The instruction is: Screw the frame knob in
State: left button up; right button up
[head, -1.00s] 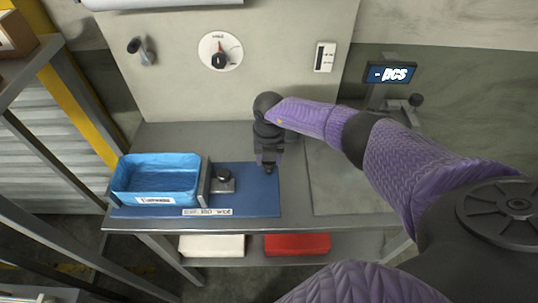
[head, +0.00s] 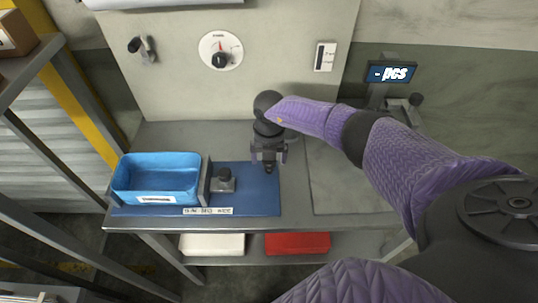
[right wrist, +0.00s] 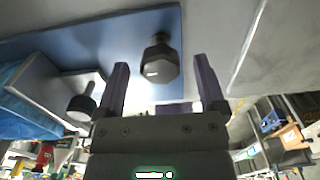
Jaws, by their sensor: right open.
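My right gripper (head: 268,166) is open above the right part of the blue mat (head: 240,207), fingers pointing down. In the right wrist view, a dark faceted knob with a short stem (right wrist: 159,68) shows between the two spread fingers (right wrist: 158,85), with no visible contact. In the head view this knob is mostly hidden by the gripper. A second black round knob (head: 224,175) sits on a small metal block (head: 222,186) left of the gripper; it also shows in the right wrist view (right wrist: 81,106). I cannot tell which is the frame knob. My left gripper is out of view.
A blue bin (head: 156,198) stands on the left of the mat, beside an upright metal plate (head: 204,180). The grey bench (head: 345,185) is clear on the right. A back panel carries a dial (head: 220,50). A display (head: 392,72) stands at the back right.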

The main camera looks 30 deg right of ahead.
jog(key=shift+r, duration=0.4)
notch_tip(320, 180, up, 9)
jog(key=p, duration=0.2)
jog(key=shift+r, duration=0.1)
